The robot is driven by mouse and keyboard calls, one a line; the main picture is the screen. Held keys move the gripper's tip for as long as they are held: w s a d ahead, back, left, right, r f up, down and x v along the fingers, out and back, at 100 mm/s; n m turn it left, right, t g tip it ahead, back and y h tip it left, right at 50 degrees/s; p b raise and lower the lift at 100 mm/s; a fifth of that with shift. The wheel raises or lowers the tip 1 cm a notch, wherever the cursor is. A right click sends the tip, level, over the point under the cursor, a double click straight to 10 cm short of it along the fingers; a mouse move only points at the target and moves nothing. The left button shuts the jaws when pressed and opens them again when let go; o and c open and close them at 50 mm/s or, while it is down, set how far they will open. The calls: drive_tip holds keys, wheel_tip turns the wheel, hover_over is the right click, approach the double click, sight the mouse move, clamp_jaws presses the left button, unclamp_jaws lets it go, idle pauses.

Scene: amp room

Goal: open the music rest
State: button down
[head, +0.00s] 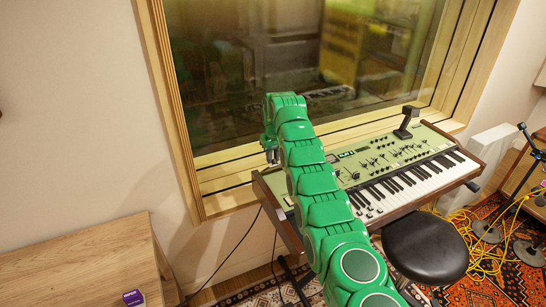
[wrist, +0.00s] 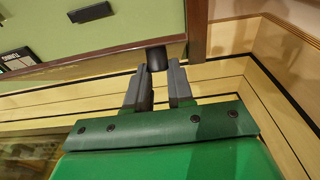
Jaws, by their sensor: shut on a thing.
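The keyboard (head: 350,175) has a green panel with sliders, white and black keys and dark wooden edges. My gripper (head: 273,157) is at its back left corner, by the window ledge. In the wrist view, my gripper (wrist: 161,82) is shut on a short black cylindrical piece (wrist: 157,58). This piece sits at the brown edge (wrist: 95,68) of the green panel (wrist: 140,25). I cannot tell whether it belongs to the music rest. No raised music rest can be made out. My arm hides part of the keyboard's left side.
A black angled object (head: 406,122) stands at the keyboard's back right. A round black stool (head: 425,245) is in front. A wooden table (head: 80,265) is at lower left. Yellow cables (head: 485,255) lie on the rug at right. The window frame (head: 190,150) is close behind my gripper.

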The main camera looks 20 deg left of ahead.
drive_tip(key=shift+w, duration=0.1)
drive_tip(key=c, duration=1)
unclamp_jaws()
drive_tip(key=shift+s+d+f, duration=0.1)
drive_tip(key=shift+s+d, duration=0.15)
drive_tip(key=shift+s+d+f, duration=0.4)
drive_tip(key=shift+s+d, duration=0.1)
drive_tip(key=shift+s, duration=0.05)
drive_tip(key=shift+s+d+f, duration=0.85)
drive_tip(key=shift+s+f, duration=0.05)
drive_tip(key=shift+f, duration=0.35)
drive_tip(key=shift+s+d+f+t+y, duration=0.1)
drive_tip(key=shift+d+f+t+y, duration=0.05)
drive_tip(key=shift+t+y, duration=0.15)
